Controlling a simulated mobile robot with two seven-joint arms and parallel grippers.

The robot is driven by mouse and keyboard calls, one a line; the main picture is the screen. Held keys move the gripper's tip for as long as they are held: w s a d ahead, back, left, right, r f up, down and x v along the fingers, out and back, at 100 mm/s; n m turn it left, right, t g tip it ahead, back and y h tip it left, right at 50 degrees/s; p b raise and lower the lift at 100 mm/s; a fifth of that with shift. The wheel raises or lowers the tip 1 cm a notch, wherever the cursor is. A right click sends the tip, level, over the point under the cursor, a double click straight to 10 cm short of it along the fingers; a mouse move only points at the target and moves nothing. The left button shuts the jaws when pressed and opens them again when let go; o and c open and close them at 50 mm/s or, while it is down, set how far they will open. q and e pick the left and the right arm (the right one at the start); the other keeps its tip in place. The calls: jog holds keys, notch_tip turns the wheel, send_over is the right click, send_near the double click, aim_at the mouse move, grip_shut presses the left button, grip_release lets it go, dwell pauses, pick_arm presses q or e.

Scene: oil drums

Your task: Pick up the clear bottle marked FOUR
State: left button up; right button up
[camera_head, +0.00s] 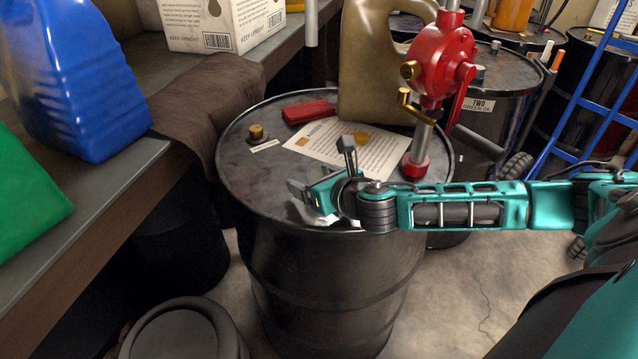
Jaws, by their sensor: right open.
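I cannot make out a clear bottle marked FOUR in the head view. My right gripper (322,168) is open above the top of a dark oil drum (235,165), its arm coming in from the right. A small pale, partly see-through thing (318,214) shows beneath and beside the gripper at the drum's near rim. The gripper hides much of it, so I cannot tell what it is or whether the two touch. My left gripper is not in view.
On the drum are a printed sheet (375,160), a red object (308,111), a tan jug (366,65) and a red hand pump (440,60). A bench (150,160) at left holds a blue jug (75,80). A blue hand truck (590,90) stands at right.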

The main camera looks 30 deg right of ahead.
jog(key=c, duration=1)
